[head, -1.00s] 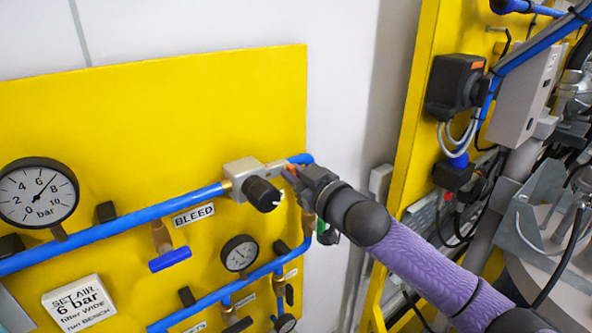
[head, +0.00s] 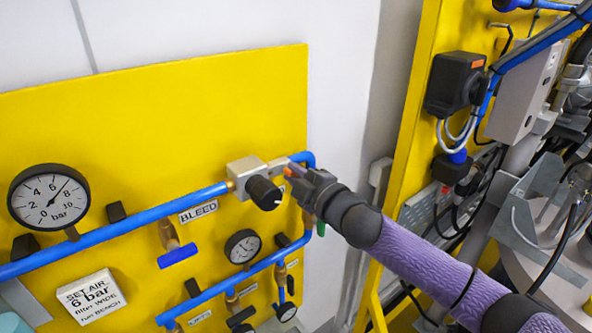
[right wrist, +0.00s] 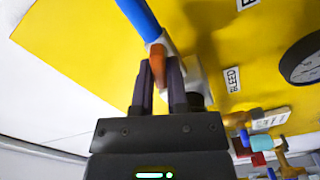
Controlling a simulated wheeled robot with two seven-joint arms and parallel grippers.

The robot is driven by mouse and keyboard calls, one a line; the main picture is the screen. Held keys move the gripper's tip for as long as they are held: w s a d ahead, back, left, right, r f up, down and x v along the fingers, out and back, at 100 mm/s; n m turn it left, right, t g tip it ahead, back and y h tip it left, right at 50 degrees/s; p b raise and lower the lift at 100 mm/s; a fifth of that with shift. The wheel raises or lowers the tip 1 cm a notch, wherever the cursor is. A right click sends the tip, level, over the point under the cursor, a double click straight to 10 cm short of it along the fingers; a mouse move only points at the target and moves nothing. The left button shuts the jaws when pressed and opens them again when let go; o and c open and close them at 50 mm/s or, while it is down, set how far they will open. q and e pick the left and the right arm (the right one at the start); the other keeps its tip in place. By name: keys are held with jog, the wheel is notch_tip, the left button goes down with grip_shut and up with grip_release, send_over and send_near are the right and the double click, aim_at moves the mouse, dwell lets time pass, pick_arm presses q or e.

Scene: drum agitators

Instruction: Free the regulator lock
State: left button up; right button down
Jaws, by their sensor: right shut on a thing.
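The regulator (head: 245,174) is a pale metal block with a black knob (head: 263,192) at the right end of the upper blue pipe. My right gripper (head: 293,174) is just right of the regulator, its fingers close to the block. In the right wrist view its fingers (right wrist: 161,78) are shut on an orange piece (right wrist: 159,62), which appears to be the regulator lock. The fingers hide part of this piece, so I cannot tell how it is seated. My left gripper is not in view.
A large gauge (head: 48,197) sits on the yellow panel (head: 150,120). Below are a BLEED valve with blue handle (head: 178,255), a smaller gauge (head: 242,246), a lower blue pipe (head: 215,296) and a SET AIR 6 bar card (head: 91,297). A yellow post stands at right.

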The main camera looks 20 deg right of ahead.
jog(key=shift+f+n+p, duration=0.1)
jog(key=shift+n+p, duration=0.25)
jog(key=shift+n, duration=1.85)
jog(key=c, duration=0.6)
grip_release()
jog(key=shift+c, duration=0.2)
jog(key=b+v, duration=0.3)
jog(key=v, duration=0.7)
jog(key=shift+b, duration=0.3)
